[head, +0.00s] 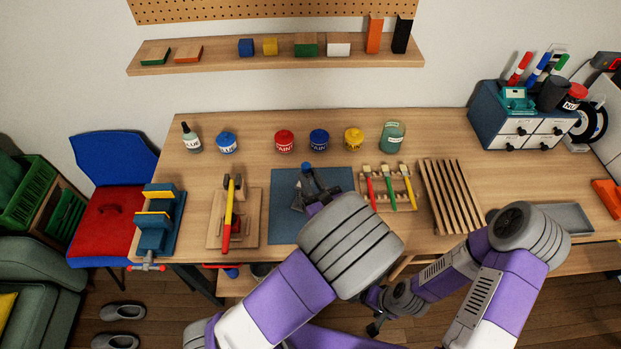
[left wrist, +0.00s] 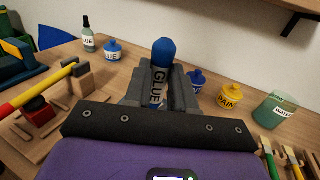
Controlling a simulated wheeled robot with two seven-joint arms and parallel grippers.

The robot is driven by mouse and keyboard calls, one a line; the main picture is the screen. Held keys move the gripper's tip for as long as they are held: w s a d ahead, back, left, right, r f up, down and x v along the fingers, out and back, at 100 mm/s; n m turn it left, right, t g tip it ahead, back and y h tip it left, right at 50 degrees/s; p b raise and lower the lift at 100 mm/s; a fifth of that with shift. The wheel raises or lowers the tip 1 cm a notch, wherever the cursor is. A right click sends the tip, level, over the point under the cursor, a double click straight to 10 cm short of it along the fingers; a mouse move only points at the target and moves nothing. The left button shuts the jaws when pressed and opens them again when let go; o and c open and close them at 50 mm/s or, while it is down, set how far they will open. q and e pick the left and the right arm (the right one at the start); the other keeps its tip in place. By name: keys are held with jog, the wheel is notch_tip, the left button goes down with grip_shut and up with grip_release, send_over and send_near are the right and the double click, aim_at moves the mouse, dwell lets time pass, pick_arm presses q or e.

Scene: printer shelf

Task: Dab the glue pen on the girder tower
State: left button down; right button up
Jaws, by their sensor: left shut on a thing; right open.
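My left gripper (head: 308,186) is shut on the glue pen over the blue mat. The glue pen's blue end (head: 307,167) shows between the fingers; in the left wrist view the white, GLUE-lettered pen (left wrist: 158,84) stands up between the grey fingers, its blue end (left wrist: 164,50) on top. I cannot make out a girder tower in either view; the left hand and forearm hide part of the mat. My right gripper (head: 376,318) is open and low in front of the table, partly hidden by the left arm.
The blue mat (head: 340,178) lies mid-table. A brush rack (head: 412,197) and a slatted wooden rack (head: 455,198) stand right of it. A hammer on a wooden stand (head: 229,210) and a blue vise (head: 157,220) stand left. Paint jars (head: 284,141) and a glue bottle (head: 191,138) line the back.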

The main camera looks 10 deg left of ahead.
notch_tip(320, 180, up, 6)
jog(key=p, duration=0.6)
jog(key=shift+r, duration=0.25)
